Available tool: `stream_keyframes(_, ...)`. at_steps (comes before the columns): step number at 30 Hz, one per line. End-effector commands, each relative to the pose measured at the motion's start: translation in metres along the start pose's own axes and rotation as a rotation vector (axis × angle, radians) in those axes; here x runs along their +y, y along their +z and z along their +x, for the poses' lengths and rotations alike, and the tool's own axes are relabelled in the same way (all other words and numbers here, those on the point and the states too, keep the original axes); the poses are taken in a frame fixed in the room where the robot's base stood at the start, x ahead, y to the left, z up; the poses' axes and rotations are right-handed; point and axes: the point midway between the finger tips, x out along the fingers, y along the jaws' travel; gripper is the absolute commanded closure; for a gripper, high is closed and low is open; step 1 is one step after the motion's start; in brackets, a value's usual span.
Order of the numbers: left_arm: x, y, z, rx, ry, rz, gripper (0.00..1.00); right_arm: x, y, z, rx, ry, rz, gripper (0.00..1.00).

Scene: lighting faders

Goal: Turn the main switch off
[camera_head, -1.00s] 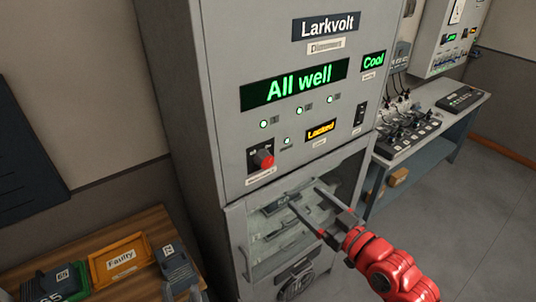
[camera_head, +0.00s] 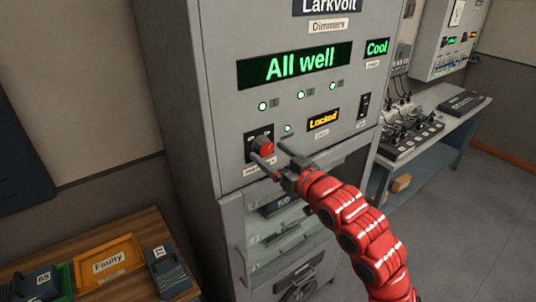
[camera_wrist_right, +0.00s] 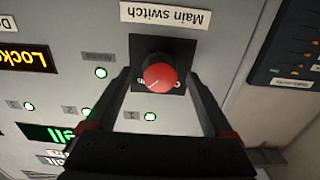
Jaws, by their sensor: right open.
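The main switch is a red knob (camera_head: 264,146) on a dark square plate, low on the front of the grey Larkvolt dimmer cabinet (camera_head: 190,150). In the right wrist view the knob (camera_wrist_right: 160,77) appears upside down, by a label reading "Main switch" (camera_wrist_right: 165,15). My right gripper (camera_head: 268,157) is open at the knob. In the wrist view its fingers (camera_wrist_right: 160,95) are spread on both sides of the knob with gaps to it. I cannot tell how far the fingertips are from the panel. My left gripper is not in view.
Displays read "All well" (camera_head: 294,65), "Cool" (camera_head: 376,47) and "Locked" (camera_head: 323,120). A rocker switch (camera_head: 364,106) sits to the knob's right. A glazed door (camera_head: 290,225) is below. A wooden table with a "Faulty" tray (camera_head: 108,262) stands left; a desk (camera_head: 440,125) stands right.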

Motion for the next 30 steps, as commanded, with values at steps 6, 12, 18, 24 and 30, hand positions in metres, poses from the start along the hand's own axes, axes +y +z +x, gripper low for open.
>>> stream_keyframes(6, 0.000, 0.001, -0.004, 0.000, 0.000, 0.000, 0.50, -0.001, 0.001, 0.017, 0.001, -0.001, 0.002, 0.13)
stream_keyframes(12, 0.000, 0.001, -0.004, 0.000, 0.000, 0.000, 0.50, 0.000, 0.000, 0.018, 0.001, 0.000, 0.001, 0.13)
stream_keyframes(18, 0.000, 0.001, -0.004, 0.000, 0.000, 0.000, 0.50, 0.000, 0.000, 0.018, 0.001, 0.000, 0.001, 0.33)
stream_keyframes(24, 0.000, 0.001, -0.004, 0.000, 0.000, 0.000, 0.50, 0.000, 0.000, 0.018, 0.001, 0.000, 0.001, 0.69)
stream_keyframes(30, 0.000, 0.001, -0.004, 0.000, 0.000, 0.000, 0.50, 0.000, 0.000, 0.018, 0.001, 0.000, 0.001, 0.99)
